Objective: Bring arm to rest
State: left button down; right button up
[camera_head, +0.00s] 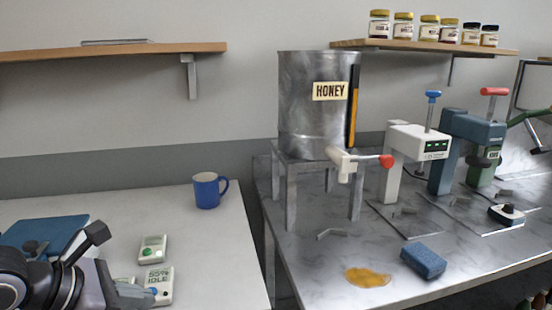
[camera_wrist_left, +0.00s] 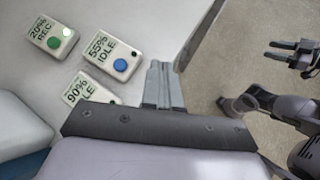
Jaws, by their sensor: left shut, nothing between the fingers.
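My left arm comes in at the bottom left of the head view. Its gripper (camera_head: 135,294) is low over the white table, beside the small devices. In the left wrist view the two fingers of the left gripper (camera_wrist_left: 162,86) lie together, shut and empty, near the table edge. Part of my other arm shows at the right of the wrist view, over the floor.
Small white devices, one marked IDLE (camera_head: 158,285), lie close to the left gripper. A blue mug (camera_head: 209,191) stands farther back.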

pick_arm(q)
jog(key=s+d+n+h, duration=0.4)
jog(key=d+n+h, duration=0.6)
jog(key=d+h, duration=0.1)
jog(key=w+a+f+n+t+y+p, duration=0.1)
jog(key=a+f+n+t+y, duration=0.35)
jog(key=n, duration=0.75)
jog(key=a+f+n+t+y, duration=0.3)
jog(key=f+n+t+y, duration=0.3)
jog(key=n, duration=0.6)
jog(key=s+a+f+n+g+y, duration=0.1)
jog(key=s+f+n+g+y, duration=0.1)
jog(key=s+f+n, duration=0.3)
jog(key=s+f+n+g+y, duration=0.2)
jog(key=s+f+n+g, duration=0.3)
jog(key=f, duration=0.7)
jog(key=shift+s+a+f+n+p, duration=0.15)
jog(key=shift+s+a+n+p, duration=0.2)
jog(key=shift+s, duration=0.4)
pick_arm(e)
jog(key=shift+w+r, duration=0.25)
jog(key=shift+r, duration=0.3)
jog(key=shift+w+r, duration=0.2)
jog(key=shift+r, duration=0.35)
pick_arm(q)
jog(key=shift+y, duration=0.25)
